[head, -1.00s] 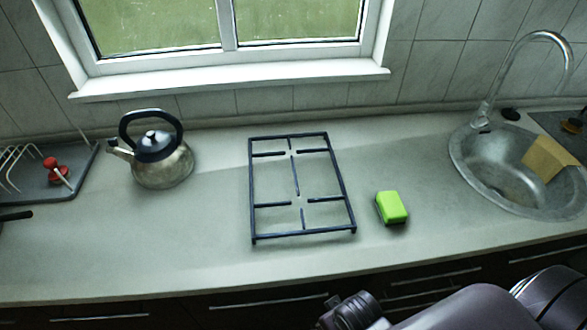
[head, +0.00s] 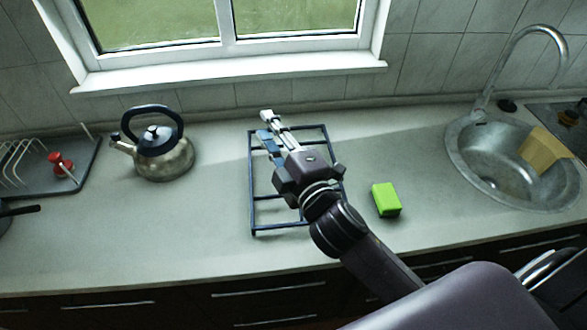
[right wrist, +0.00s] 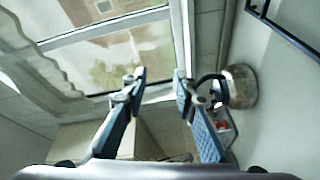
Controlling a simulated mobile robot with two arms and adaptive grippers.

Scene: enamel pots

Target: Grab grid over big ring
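The dark grid (head: 252,205) lies flat on the grey countertop below the window. A bar of the grid (right wrist: 288,32) shows there at the upper right, away from the fingers. I see no big ring. My left gripper is out of view.
A kettle (head: 165,160) stands left of the grid, and a green sponge (head: 386,199) lies to its right. A dish rack (head: 85,172) is at far left, the sink (head: 470,180) at right. The counter between kettle and grid is clear.

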